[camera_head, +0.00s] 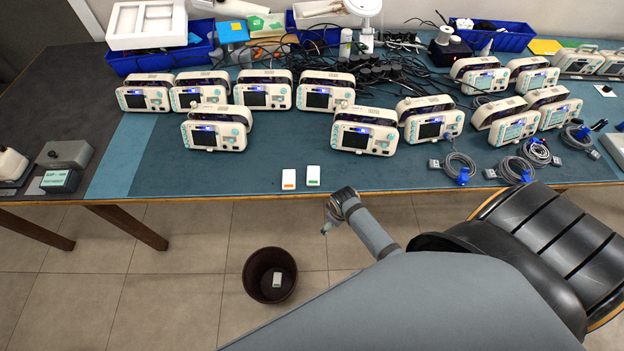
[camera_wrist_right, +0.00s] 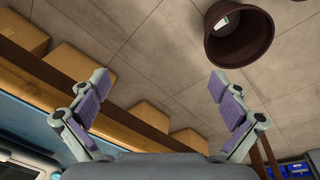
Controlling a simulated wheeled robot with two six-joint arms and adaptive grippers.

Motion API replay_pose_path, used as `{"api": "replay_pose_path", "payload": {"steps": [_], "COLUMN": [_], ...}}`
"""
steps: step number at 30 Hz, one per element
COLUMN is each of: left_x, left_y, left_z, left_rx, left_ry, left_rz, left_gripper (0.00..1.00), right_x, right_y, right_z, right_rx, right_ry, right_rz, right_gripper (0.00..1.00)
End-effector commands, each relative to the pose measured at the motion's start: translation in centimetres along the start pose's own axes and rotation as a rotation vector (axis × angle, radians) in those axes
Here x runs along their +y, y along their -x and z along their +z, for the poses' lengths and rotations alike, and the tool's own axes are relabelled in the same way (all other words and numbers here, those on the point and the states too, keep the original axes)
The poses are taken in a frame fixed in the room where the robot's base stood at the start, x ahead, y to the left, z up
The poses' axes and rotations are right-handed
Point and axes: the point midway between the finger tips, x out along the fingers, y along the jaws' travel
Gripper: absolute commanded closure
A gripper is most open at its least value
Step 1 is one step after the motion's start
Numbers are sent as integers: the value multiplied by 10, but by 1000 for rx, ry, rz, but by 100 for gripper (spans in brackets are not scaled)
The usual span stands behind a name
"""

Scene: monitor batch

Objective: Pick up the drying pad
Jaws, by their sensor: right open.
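I cannot tell for certain which thing is the drying pad. Two small white blocks lie side by side near the table's front edge in the head view: one with an orange mark (camera_head: 289,179) and one with a green mark (camera_head: 313,175). A similar white and green block (camera_head: 277,279) lies inside the dark bin (camera_head: 249,283) on the floor. My right gripper (camera_wrist_right: 160,100) is open and empty; its purple-padded fingers are wide apart. In the head view it (camera_head: 328,215) is just off the table's front edge, in front of the green-marked block. My left gripper is not in view.
Several white monitors (camera_head: 215,134) stand across the blue table mat (camera_head: 240,178). Coiled grey cables (camera_head: 461,164) lie at the right. A green-topped dark block (camera_head: 59,181) sits at the left by a grey box (camera_head: 66,153). Blue trays stand at the back.

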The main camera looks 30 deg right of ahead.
Motion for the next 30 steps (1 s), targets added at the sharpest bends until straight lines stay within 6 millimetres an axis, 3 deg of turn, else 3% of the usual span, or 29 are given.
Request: {"api": "replay_pose_path", "payload": {"steps": [6,12,18,24,30], "left_x": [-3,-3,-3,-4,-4], "left_y": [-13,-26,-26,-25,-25], "left_z": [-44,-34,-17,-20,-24], "left_rx": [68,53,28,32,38], "left_ry": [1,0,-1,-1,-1], "left_rz": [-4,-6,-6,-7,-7], "left_gripper": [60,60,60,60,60], "right_x": [10,22,39,54,61], "right_y": [61,121,134,142,150], "right_z": [-39,-79,-121,-160,-180], "right_rx": [16,6,-40,-69,-81], "right_ry": [84,254,458,637,743], "right_rz": [2,-10,-60,-119,-161], "right_gripper": [0,0,0,0,0]}}
